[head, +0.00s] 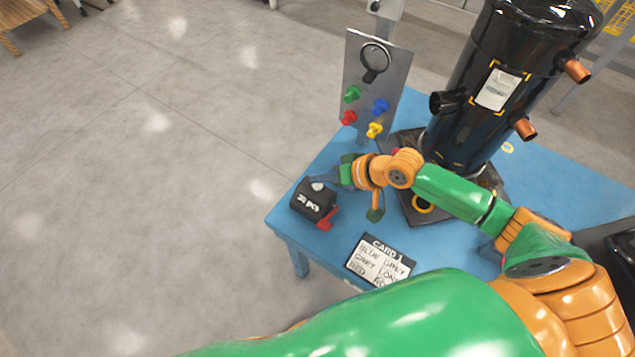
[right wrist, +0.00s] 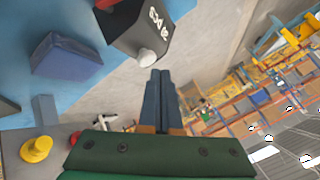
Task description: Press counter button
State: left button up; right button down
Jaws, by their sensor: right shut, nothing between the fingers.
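The counter (head: 313,203) is a small black box with white digits and a red lever, at the left corner of the blue table. Its pale round button (head: 318,187) is on the side toward my gripper. My right gripper (head: 324,173) is just beyond the counter in the head view, partly hidden by its own wrist. In the right wrist view its dark blue fingers (right wrist: 161,73) are closed together and empty. Their tips are close to the white button (right wrist: 147,57) of the counter (right wrist: 137,27); I cannot tell whether they touch. My left gripper is not in view.
A metal panel (head: 366,75) with green, blue, red and yellow knobs stands behind the gripper. A tall black compressor (head: 480,130) with copper stubs stands to the right. A handwritten card (head: 380,262) lies at the front. Open floor is to the left.

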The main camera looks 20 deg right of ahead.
aim_at(321, 188)
jog(key=shift+f, duration=0.3)
jog(key=shift+f+b, duration=0.4)
jog(key=shift+f, duration=0.2)
dwell(0.5)
dwell(0.4)
jog(key=shift+r+p, duration=1)
jog(key=shift+p, duration=0.2)
jog(key=shift+r, duration=0.1)
notch_tip(321, 188, up, 5)
jog(key=p, duration=0.5)
jog(key=shift+p, duration=0.35)
dwell(1.4)
